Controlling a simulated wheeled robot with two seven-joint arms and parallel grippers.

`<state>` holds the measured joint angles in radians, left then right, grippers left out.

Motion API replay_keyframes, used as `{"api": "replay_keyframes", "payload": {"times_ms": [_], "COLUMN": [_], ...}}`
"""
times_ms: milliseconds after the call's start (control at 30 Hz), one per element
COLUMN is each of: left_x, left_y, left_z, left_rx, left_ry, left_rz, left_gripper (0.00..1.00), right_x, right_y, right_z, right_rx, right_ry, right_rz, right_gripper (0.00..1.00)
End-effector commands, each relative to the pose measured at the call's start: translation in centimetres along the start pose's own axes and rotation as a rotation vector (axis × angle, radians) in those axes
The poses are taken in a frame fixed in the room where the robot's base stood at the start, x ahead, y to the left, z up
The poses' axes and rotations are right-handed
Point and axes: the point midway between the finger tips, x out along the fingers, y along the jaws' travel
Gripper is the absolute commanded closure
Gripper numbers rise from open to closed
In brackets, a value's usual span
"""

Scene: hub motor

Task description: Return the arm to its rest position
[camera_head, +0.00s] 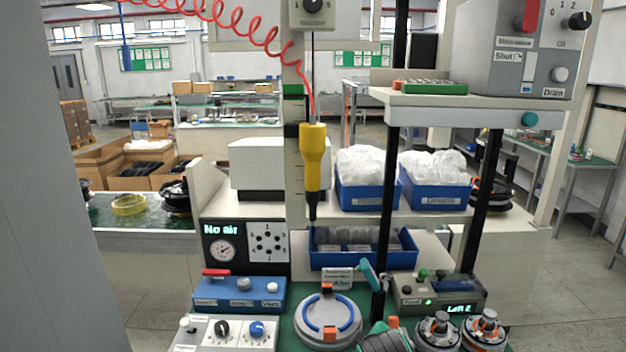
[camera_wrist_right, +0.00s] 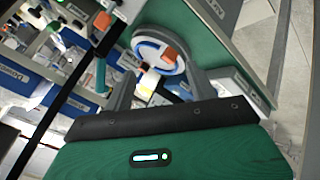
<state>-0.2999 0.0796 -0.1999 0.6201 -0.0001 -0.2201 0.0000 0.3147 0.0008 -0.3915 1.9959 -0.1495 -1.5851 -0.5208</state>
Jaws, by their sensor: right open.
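My right gripper (camera_wrist_right: 158,78) shows in the right wrist view, with its green body at the bottom and two grey fingers reaching up. The fingers are apart and nothing is seen held between them. Beyond them is a round fixture with a blue ring (camera_wrist_right: 150,50) and an orange block. The same round fixture (camera_head: 328,322) stands on the green bench in the head view. My left gripper is in neither view.
A yellow screwdriver (camera_head: 313,158) hangs on a red coiled hose. A dark post (camera_head: 391,130) carries a shelf (camera_head: 480,98). Blue bins (camera_head: 362,257) stand behind the fixture. A blue control box (camera_head: 240,293) is left; two motor hubs (camera_head: 484,330) are right.

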Motion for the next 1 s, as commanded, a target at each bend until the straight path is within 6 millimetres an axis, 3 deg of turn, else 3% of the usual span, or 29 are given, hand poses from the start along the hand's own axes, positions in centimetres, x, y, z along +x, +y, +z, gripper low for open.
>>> {"api": "replay_keyframes", "payload": {"times_ms": [33, 267, 500, 700, 1000], "left_x": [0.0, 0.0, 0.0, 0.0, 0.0], "left_y": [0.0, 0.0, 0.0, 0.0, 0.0], "left_z": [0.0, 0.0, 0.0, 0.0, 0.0], "left_rx": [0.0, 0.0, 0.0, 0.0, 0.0], "left_ry": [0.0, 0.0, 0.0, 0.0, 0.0], "left_rz": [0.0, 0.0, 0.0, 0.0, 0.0], "left_gripper": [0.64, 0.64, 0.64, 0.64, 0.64], "right_x": [0.2, -0.9, -4.2, -7.4, -11.2], "right_y": [-1.5, -7.1, -12.3, -15.1, -17.5], "right_z": [2.4, 11.6, 20.4, 25.4, 29.8], "right_rx": [0.045, 0.251, 0.452, 0.573, 0.682], "right_ry": [-0.019, -0.104, -0.213, -0.29, -0.372], "right_rz": [-0.029, -0.122, -0.187, -0.213, -0.228], "right_gripper": [0.43, 0.43, 0.43, 0.43, 0.43]}}
